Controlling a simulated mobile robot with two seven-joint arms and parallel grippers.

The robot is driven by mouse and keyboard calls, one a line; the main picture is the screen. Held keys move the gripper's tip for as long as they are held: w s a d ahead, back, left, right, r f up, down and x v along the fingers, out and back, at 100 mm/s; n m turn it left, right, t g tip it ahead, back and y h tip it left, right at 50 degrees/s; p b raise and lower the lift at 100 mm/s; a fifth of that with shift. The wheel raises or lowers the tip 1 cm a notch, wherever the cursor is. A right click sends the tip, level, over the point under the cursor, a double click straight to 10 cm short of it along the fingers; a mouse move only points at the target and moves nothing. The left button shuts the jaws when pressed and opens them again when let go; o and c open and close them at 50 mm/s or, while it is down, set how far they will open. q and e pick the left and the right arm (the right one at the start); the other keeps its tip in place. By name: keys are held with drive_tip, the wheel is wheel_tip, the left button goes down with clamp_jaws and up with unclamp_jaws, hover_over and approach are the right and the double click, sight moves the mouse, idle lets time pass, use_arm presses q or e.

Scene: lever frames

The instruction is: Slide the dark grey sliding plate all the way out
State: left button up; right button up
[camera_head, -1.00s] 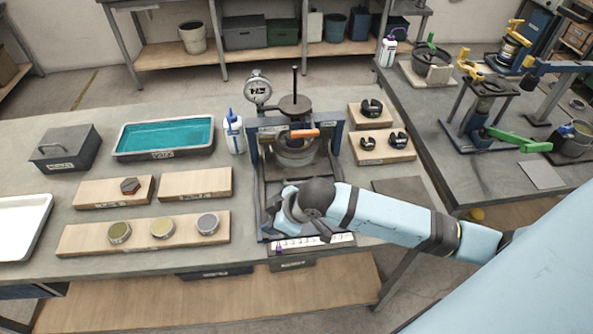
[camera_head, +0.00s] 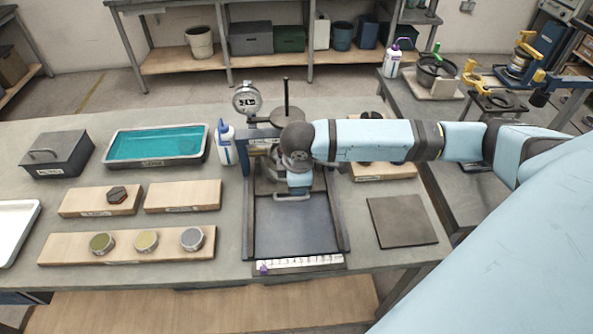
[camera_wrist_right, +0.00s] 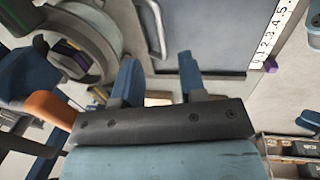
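The dark grey plate (camera_head: 297,228) lies flat between two dark side rails of the device. A metal bar handle (camera_head: 292,198) shows towards its far part. The plate (camera_wrist_right: 215,28) and the handle (camera_wrist_right: 158,32) also show in the right wrist view. I cannot tell how far the plate is slid. My right gripper (camera_wrist_right: 157,62) is open and empty. Its two blue fingers point at the handle, whose near end lies close to the gap between the tips. In the head view the right gripper (camera_head: 297,182) is over the device, its fingers partly hidden. My left gripper is not in view.
A ruler strip (camera_head: 300,264) with a purple marker (camera_head: 263,268) runs along the device's front edge. A dial gauge (camera_head: 247,99) and a bottle (camera_head: 226,143) stand at the back left. An orange lever end (camera_wrist_right: 50,109) is close to my right gripper. A flat dark square (camera_head: 402,221) lies to the right.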

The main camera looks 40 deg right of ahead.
sight(297, 198)
drive_tip(key=f, duration=0.5)
drive_tip(key=w+f, duration=0.1)
drive_tip(key=f, duration=0.1)
drive_tip(key=shift+w+d+f, duration=0.1)
drive_tip(key=shift+d+f, duration=0.2)
drive_tip(key=shift+d, duration=0.1)
clamp_jaws()
